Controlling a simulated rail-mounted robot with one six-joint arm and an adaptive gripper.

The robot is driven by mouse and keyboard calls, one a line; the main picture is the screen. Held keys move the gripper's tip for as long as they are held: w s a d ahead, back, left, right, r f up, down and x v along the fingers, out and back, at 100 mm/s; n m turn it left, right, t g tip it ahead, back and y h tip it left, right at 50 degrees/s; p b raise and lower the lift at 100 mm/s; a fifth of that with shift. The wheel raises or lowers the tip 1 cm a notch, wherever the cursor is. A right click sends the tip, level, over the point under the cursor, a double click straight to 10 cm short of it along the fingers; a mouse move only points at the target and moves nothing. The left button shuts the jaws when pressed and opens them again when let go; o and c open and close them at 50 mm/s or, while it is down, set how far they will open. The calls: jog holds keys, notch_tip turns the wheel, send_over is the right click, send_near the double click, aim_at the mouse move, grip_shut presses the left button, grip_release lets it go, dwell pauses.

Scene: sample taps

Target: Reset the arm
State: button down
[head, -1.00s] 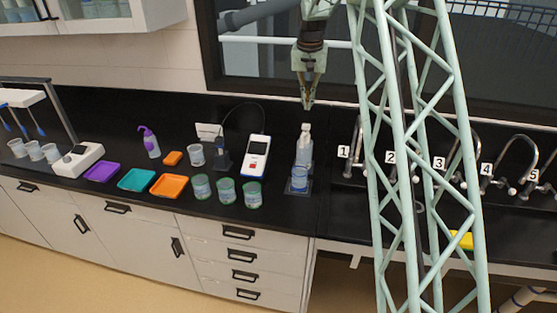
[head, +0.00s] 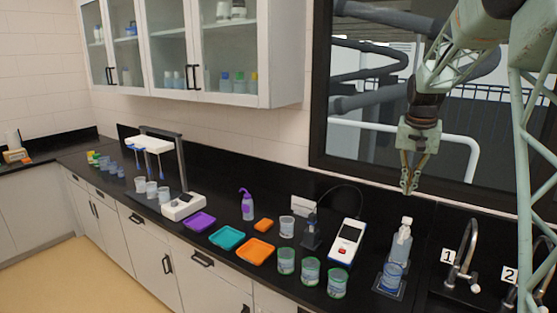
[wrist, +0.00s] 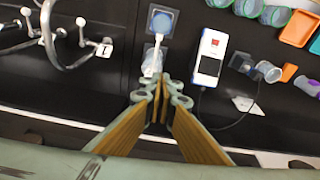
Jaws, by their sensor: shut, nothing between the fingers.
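My gripper (head: 409,187) hangs from my arm in front of the window, above the counter and a little above the pump bottle (head: 401,243). Its fingers point down and are shut, with nothing between them. In the wrist view the closed fingers (wrist: 162,100) fill the lower middle, and the bottle (wrist: 151,62) shows just beyond their tips. A cup of bluish liquid (head: 391,274) stands on a dark square pad by the bottle.
A white handheld meter (head: 346,241), green-rimmed cups (head: 310,270), an orange tray (head: 255,251), a teal tray (head: 227,238) and a purple tray (head: 199,221) crowd the counter. Numbered taps (head: 466,255) stand at the right. Wall cabinets (head: 200,50) hang at the upper left.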

jog(key=s+a+r+n+b, duration=0.1)
jog(key=s+a+r+b, duration=0.15)
jog(key=s+a, duration=0.45)
jog(key=s+a+r+n+b, duration=0.1)
jog(key=s+a+r, duration=0.2)
jog(key=s, duration=0.8)
jog(key=s+a+r+n+b, duration=0.1)
jog(key=s+a+r, duration=0.3)
jog(key=s, duration=0.5)
jog(key=s+a+f+n+b, duration=0.1)
jog(key=s+a+f, duration=0.1)
jog(key=s, duration=0.8)
jog(key=s+a+f+n+t+b, duration=0.1)
jog(key=s+f, duration=0.4)
jog(key=s, duration=0.5)
jog(key=s+a+f+y+b, duration=0.1)
jog(key=s+a, duration=0.4)
jog(key=s, duration=0.5)
notch_tip(320, 180, down, 2)
jog(key=shift+s+a+f+n+t+b, duration=0.15)
jog(key=shift+s+a+n+t+b, duration=0.2)
jog(key=shift+b, duration=0.5)
jog(key=shift+d, duration=0.1)
